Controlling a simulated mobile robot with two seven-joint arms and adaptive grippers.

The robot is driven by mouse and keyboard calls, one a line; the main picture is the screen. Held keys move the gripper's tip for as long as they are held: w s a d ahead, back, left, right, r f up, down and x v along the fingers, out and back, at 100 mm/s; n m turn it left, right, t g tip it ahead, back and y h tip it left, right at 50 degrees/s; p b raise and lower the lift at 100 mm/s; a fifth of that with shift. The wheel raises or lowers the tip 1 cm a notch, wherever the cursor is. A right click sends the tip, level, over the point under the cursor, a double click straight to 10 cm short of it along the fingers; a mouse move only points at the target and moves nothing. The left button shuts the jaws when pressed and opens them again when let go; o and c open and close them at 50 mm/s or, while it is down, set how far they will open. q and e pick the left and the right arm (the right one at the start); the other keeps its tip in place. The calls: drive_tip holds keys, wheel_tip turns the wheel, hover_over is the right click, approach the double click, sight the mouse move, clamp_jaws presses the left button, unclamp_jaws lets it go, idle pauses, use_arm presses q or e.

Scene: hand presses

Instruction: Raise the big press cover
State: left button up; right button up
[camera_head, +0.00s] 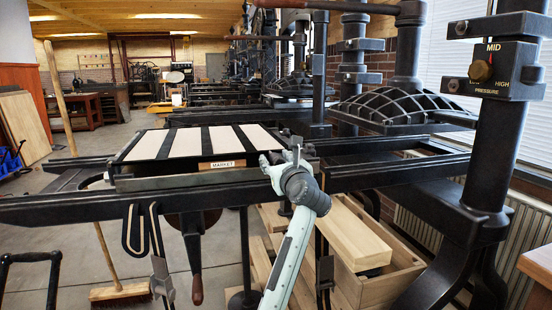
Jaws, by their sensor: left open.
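The big press cover (203,141) is a flat black frame with several cream strips, lying level on the press bed in the middle of the view. A small label reading MARKET (222,164) is on its front edge. My left gripper (281,157) is open at the front right corner of the cover, right of the label. Its fingers overlap the cover's edge in the picture; I cannot tell whether they touch it. Nothing shows between them. My right gripper is not in view.
Black press rails (60,209) run across the view. A pressure dial (480,70) sits on the thick column at right. A domed press plate (405,106) stands behind. A wooden crate (390,288) is below, and a broom (120,292) leans at left.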

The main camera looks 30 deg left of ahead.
use_arm(q)
drive_tip(key=shift+a, duration=0.1)
clamp_jaws()
idle(0.3)
drive_tip(key=shift+w+r, duration=0.1)
